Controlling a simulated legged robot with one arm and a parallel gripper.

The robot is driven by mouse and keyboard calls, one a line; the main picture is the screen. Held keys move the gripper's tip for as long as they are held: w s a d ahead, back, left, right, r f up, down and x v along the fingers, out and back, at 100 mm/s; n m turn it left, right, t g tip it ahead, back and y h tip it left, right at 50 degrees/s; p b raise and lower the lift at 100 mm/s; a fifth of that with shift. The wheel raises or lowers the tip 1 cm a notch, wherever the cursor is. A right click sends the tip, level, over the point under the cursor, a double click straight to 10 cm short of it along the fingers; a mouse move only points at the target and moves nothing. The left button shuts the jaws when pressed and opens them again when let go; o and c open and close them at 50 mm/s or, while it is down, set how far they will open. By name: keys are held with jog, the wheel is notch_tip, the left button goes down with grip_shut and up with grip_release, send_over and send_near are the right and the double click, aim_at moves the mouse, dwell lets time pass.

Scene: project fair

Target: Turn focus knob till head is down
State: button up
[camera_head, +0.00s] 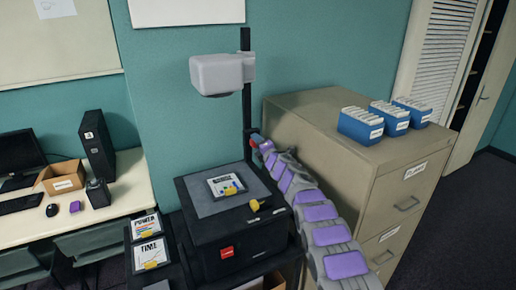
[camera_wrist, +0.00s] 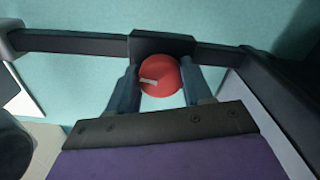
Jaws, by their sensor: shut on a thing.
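The projector is a black box (camera_head: 232,225) with a grey top plate and a dark upright post (camera_head: 246,90). Its light grey head (camera_head: 218,75) sits high on the post, well above the top plate. The focus knob is round and red with a white mark, seen in the wrist view (camera_wrist: 160,77); the white mark points left. My gripper (camera_wrist: 158,88) has its two fingers on either side of the knob and is shut on it. In the head view my gripper (camera_head: 258,142) is at the post, small and partly hidden by my arm.
A tan filing cabinet (camera_head: 390,185) with blue file boxes (camera_head: 361,126) stands close to my arm on the right. A desk (camera_head: 130,185) with a computer is at left.

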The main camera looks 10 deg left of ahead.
jog(key=shift+a+f+n+b, duration=0.1)
jog(key=shift+f+n+b, duration=0.15)
jog(key=shift+n, duration=0.4)
jog(key=shift+f+n+b, duration=0.1)
jog(key=shift+n+b, duration=0.1)
jog(key=shift+n, duration=0.45)
jog(key=shift+s, duration=0.1)
jog(key=o, duration=1)
jog(key=shift+o, duration=0.2)
jog(key=shift+r, duration=0.15)
